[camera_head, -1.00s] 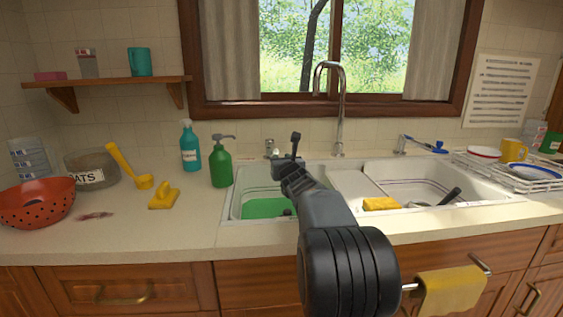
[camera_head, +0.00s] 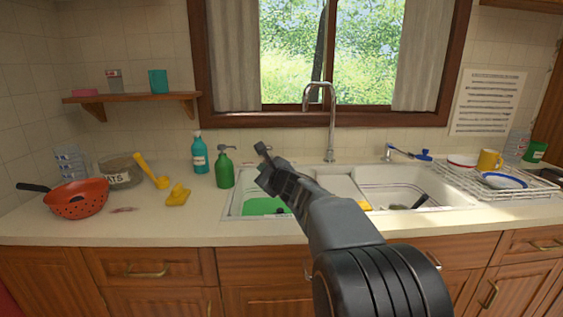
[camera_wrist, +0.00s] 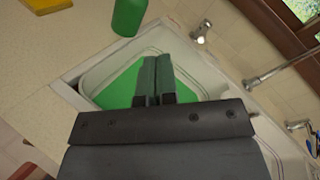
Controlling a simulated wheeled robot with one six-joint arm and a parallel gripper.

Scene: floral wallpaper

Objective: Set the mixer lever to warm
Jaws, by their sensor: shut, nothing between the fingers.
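The chrome spout (camera_head: 332,125) rises behind the sink; it also shows in the wrist view (camera_wrist: 268,72). To its right stands a small chrome post with a blue-ended lever (camera_head: 405,153), apparently the mixer lever, pointing right. In the wrist view part of it shows at the right edge (camera_wrist: 298,126). My gripper (camera_head: 264,150) is shut and empty, above the left basin and left of the spout, well apart from the lever. In the wrist view its fingers (camera_wrist: 156,75) lie together over the green-bottomed basin.
A green pump bottle (camera_head: 224,168) stands close left of my gripper, with a blue bottle (camera_head: 199,153) behind it. A small chrome fitting (camera_wrist: 201,32) stands behind the left basin. The dish rack (camera_head: 510,188) is on the right.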

